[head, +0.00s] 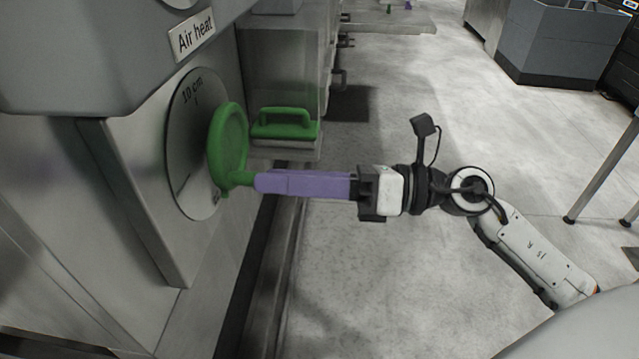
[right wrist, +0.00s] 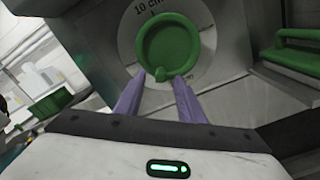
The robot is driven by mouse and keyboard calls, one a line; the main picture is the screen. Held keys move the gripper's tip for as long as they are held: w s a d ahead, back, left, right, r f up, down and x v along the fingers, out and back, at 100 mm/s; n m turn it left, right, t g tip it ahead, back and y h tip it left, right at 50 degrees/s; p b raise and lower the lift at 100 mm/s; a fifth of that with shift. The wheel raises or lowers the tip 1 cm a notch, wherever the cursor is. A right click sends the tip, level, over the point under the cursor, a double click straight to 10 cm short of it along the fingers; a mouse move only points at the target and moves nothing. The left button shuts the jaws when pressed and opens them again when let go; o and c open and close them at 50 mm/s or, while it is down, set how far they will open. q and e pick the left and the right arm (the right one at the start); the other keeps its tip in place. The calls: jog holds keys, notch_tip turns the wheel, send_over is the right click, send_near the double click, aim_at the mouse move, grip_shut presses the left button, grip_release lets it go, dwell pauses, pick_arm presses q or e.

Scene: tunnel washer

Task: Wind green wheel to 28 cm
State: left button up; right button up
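The green wheel (head: 228,140) is mounted on a round metal dial (head: 188,150) on the machine's side, under an "Air heat" label. The dial reads "10 cm" near its top, with a small mark below. A green handle knob (head: 238,180) sticks out from the wheel's lower rim. The wheel also shows in the right wrist view (right wrist: 168,42). My right gripper (head: 258,183) points at the knob with its purple fingers. In the right wrist view the fingers are apart, with the knob (right wrist: 160,73) between their tips and gaps on both sides. My left gripper is not in view.
A green bar handle (head: 284,124) on a clear-walled box stands just behind the wheel. The machine's grey housing (head: 110,60) overhangs the dial. The floor right of the machine is open, with a grey bin (head: 560,45) at the far right.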

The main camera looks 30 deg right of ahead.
jog(key=b+v, duration=0.2)
jog(key=v, duration=0.5)
jog(key=shift+s+d, duration=0.25)
